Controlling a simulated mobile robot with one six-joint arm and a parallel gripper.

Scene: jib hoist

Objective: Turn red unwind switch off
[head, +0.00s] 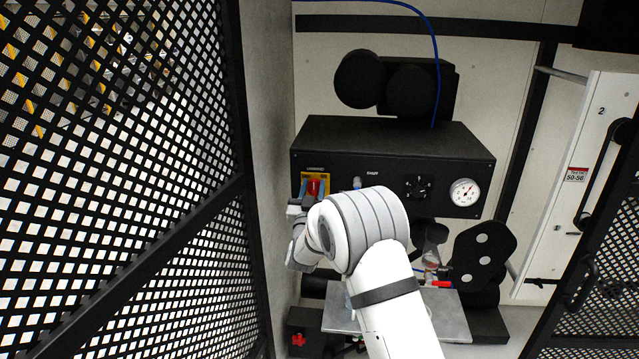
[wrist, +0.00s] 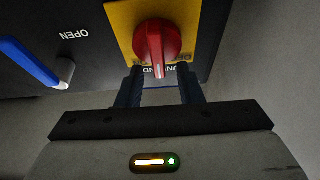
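The red unwind switch (wrist: 157,42) is a round knob with a grip bar on a yellow plate (wrist: 122,18). In the wrist view its bar points down toward my gripper, and the plate lettering is partly hidden. My gripper (wrist: 160,75) is open, its two dark fingers apart on either side of the bar's lower end. I cannot tell whether either finger touches it. In the head view the red switch (head: 314,185) shows between the bluish fingers of my gripper (head: 314,190), at the left of the black control box (head: 400,145).
A blue-handled lever (wrist: 30,62) beside the word OPEN is left of the switch in the wrist view. A gauge (head: 465,192) and a dark dial (head: 418,187) sit farther right on the box. A black mesh fence (head: 120,180) and a wall stand close at left.

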